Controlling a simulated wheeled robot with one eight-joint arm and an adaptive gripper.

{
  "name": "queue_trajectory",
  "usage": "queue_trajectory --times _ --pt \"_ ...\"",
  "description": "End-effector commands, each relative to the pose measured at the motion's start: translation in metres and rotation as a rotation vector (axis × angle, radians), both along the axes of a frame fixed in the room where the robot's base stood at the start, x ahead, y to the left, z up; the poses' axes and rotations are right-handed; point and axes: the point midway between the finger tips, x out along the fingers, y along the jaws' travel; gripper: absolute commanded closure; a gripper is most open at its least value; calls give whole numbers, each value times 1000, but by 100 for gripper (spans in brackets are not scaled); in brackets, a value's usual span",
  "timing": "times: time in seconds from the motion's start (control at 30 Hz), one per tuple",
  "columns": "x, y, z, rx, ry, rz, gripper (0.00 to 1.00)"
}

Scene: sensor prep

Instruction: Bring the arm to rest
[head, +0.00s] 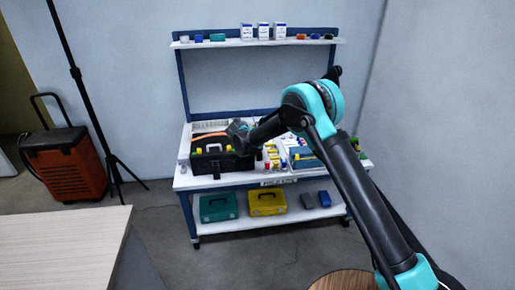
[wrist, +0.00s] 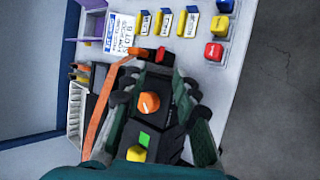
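My arm reaches in from the lower right in the head view, bends at a teal elbow joint (head: 318,100) and stretches left over the workbench. My gripper (head: 238,128) is above the black toolbox (head: 222,164), with its fingers too small to make out there. In the wrist view my gripper (wrist: 157,88) points down, its dark fingers spread apart on either side. Black items with an orange knob (wrist: 148,103), a green patch and a yellow part show between and below the fingers. I see nothing clearly gripped.
The workbench (head: 180,181) carries small bottles and trays right of the toolbox. Its upper shelf (head: 260,43) holds boxes. A green case (head: 218,207) and a yellow case (head: 267,202) sit below. A wooden table (head: 65,245) stands at lower left, with open floor between.

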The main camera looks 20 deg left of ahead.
Motion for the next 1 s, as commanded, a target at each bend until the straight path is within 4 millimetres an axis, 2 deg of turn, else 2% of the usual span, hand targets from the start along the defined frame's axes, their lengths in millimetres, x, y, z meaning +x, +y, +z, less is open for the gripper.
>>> queue_trajectory --times 0.2,0.63,0.73,0.87,0.97,1.0 --pt "-10 0 10 1 0 -1 71" --pt "-10 0 10 0 0 0 71" --pt "-8 -5 13 5 3 -10 71" --pt "0 -39 27 41 21 -71 71" --pt "8 -87 46 96 49 -162 71" --pt "9 -110 54 122 60 -205 71"
